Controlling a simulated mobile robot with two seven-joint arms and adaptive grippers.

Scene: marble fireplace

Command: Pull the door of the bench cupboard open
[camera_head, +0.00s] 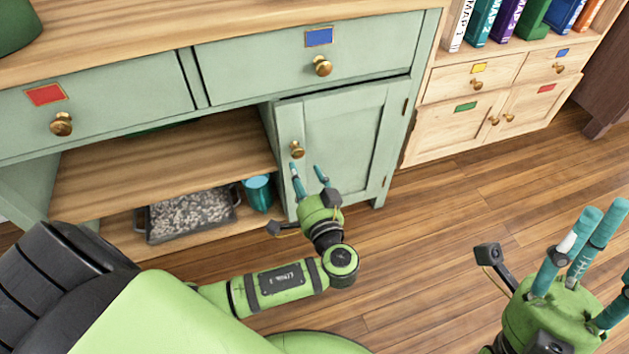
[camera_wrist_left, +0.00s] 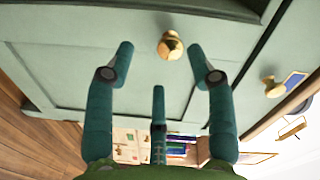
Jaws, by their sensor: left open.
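The bench cupboard door (camera_head: 345,140) is a pale green panel at the right end of the bench, shut, with hinges on its right edge. Its brass knob (camera_head: 297,150) is near the upper left of the door. My left gripper (camera_head: 307,170) is open in front of the door, its fingertips just below the knob in the head view. In the left wrist view the knob (camera_wrist_left: 171,45) shows between the two upper fingertips, with no finger visibly closed on it. My right gripper (camera_head: 598,258) is open and empty at the lower right, away from the bench.
Above the door is a drawer with a blue label (camera_head: 319,37); a red-labelled drawer (camera_head: 45,95) is to its left. Wooden floor lies clear before the door.

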